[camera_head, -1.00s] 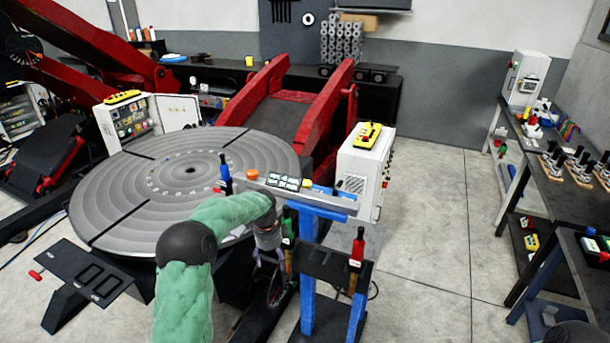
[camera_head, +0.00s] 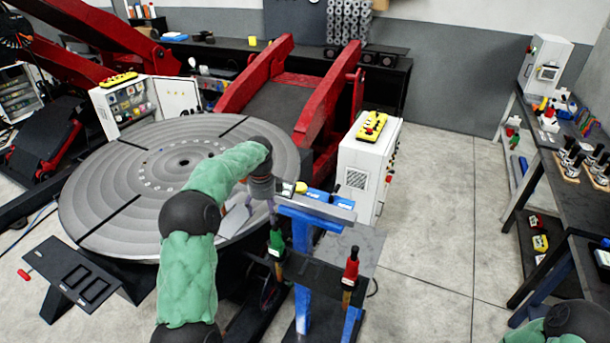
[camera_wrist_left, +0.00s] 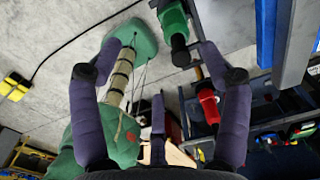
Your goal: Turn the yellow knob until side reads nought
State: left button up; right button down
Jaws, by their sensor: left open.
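A small yellow part (camera_head: 300,187), which may be the yellow knob, shows on top of the blue stand (camera_head: 303,240), right beside my left wrist. My left gripper (camera_head: 271,208) hangs fingers down at the stand's left end, by the edge of the round grey table (camera_head: 110,185). No side reading can be made out; my wrist covers the stand's left top. The knob does not show clearly in the left wrist view. My right gripper is out of view.
A green-handled tool (camera_head: 276,243) and a red-handled tool (camera_head: 351,267) hang in the stand's rack. A white cabinet (camera_head: 365,165) with a yellow pendant (camera_head: 372,125) stands behind. Open floor (camera_head: 430,240) lies to the right, before the dark workbench (camera_head: 570,200).

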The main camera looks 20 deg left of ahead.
aim_at(300, 189)
jog(key=i, duration=0.95)
